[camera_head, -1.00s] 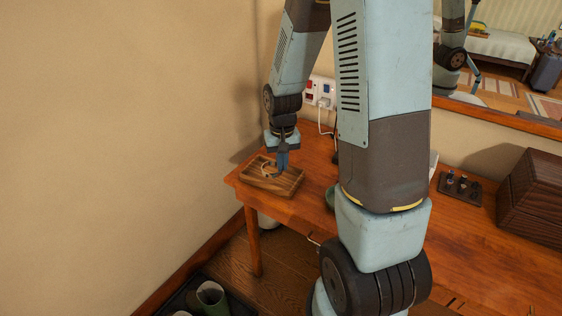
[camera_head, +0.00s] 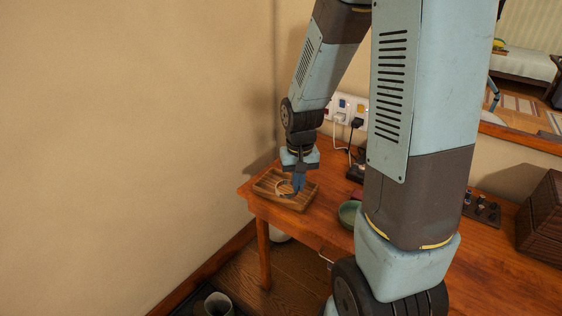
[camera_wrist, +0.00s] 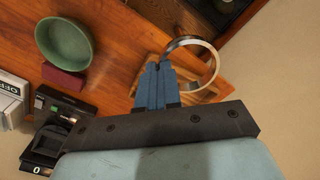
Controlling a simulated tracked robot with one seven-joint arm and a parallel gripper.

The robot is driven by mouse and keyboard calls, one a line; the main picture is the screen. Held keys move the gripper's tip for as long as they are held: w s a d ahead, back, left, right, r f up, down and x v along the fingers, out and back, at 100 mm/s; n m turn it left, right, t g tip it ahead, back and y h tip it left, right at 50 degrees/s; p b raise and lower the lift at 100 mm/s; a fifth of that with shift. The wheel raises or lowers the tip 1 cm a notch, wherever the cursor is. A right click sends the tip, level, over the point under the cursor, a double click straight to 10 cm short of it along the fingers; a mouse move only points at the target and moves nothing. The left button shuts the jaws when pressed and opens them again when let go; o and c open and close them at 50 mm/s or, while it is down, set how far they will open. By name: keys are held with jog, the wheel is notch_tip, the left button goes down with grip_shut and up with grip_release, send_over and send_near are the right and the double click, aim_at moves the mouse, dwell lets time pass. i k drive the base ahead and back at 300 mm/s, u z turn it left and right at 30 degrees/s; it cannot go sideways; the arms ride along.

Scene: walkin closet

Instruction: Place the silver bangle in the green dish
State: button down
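The silver bangle (camera_wrist: 213,58) shows in the wrist view as a shiny ring at my fingertips, in front of a wooden tray. My gripper (camera_wrist: 157,66) has its blue fingers close together on the ring's near side and looks shut on it. In the head view my gripper (camera_head: 299,186) points down over the tray, with the bangle (camera_head: 281,187) beside the fingers; whether it touches the tray is unclear. The green dish (camera_wrist: 64,43) is round and looks empty, left of my gripper in the wrist view. In the head view the dish (camera_head: 347,214) is partly hidden by my arm.
The slatted wooden tray (camera_head: 268,188) sits at the left end of the wooden table (camera_head: 336,187). A dark red box (camera_wrist: 63,78) stands beside the dish. Plugs and cables (camera_head: 351,131) are at the wall behind. A dark stand with small items (camera_head: 482,208) is right.

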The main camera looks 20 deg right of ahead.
aim_at(355, 219)
jog(key=k, duration=1)
